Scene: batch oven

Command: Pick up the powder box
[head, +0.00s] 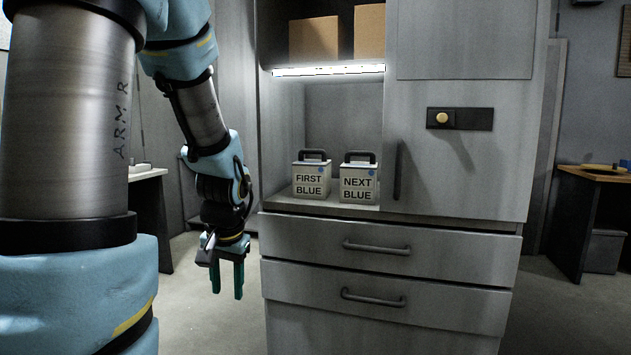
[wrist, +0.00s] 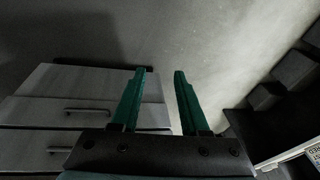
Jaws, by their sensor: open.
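Two pale boxes with dark top handles stand upright side by side on the cabinet's open shelf in the head view. The left box (head: 309,184) reads "FIRST BLUE" and the right box (head: 358,189) reads "NEXT BLUE"; each has a blue dot. Neither is marked as powder, so I cannot tell which is the powder box. My gripper (head: 227,283) hangs left of the cabinet, lower than the boxes and apart from them, fingers pointing down. In the wrist view my gripper (wrist: 160,76) is open with nothing between its green fingers.
The shelf (head: 345,208) has a lit niche, with brown cartons (head: 314,40) above. Drawers with a protruding upper handle (head: 376,247) and lower handle (head: 373,298) are below. A closed panel (head: 459,165) bounds the niche's right side. A desk (head: 150,175) stands at left, a table (head: 595,174) at right.

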